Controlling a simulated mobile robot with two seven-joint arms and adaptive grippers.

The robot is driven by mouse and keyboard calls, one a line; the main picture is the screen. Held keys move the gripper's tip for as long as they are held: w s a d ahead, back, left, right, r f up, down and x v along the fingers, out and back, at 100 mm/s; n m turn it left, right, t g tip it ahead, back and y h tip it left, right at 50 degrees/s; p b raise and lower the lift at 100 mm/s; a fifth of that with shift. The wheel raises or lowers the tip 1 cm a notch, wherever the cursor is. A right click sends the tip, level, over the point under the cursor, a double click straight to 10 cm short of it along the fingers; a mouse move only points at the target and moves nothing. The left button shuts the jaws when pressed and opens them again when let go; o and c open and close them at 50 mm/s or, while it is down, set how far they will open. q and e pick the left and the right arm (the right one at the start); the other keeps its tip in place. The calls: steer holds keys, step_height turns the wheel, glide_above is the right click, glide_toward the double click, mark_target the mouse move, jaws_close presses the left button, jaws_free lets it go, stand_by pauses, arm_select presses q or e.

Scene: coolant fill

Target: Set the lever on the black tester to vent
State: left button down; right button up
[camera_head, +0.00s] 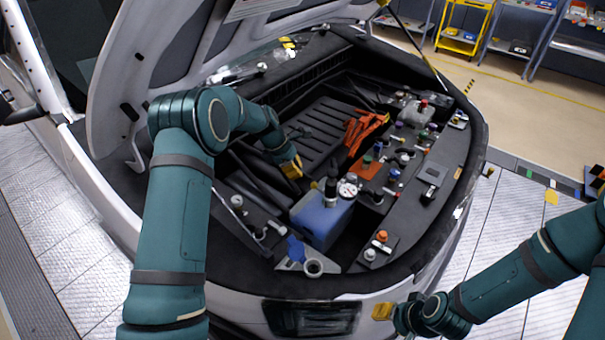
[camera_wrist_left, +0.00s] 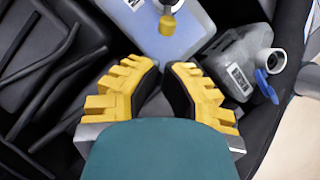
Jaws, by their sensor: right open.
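The black tester (camera_head: 331,187), with a round white-faced gauge (camera_head: 348,188) beside it, stands upright on top of a blue tank (camera_head: 318,218) in the engine bay. Its lever is too small to make out, so its setting cannot be read. My left gripper (camera_head: 292,168) is open and empty, behind and left of the tester. In the left wrist view its yellow fingers (camera_wrist_left: 162,72) are apart, near the blue tank (camera_wrist_left: 195,35). A brass-coloured knob (camera_wrist_left: 168,24) shows above the tank there; I cannot tell whether it belongs to the tester. My right gripper (camera_head: 393,312) is open near the front bumper.
A grey jug with a blue cap (camera_wrist_left: 245,62) stands near the tank. Orange gloves (camera_head: 364,130) lie behind. Several small caps and fittings sit on the black panel (camera_head: 415,165) at right. The raised hood (camera_head: 150,70) stands above left.

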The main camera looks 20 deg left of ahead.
arm_select(q)
steer(key=shift+v, duration=1.9)
arm_select(e)
steer(key=shift+w+d, duration=0.25)
steer(key=shift+w, duration=0.1)
steer(key=shift+f, duration=0.1)
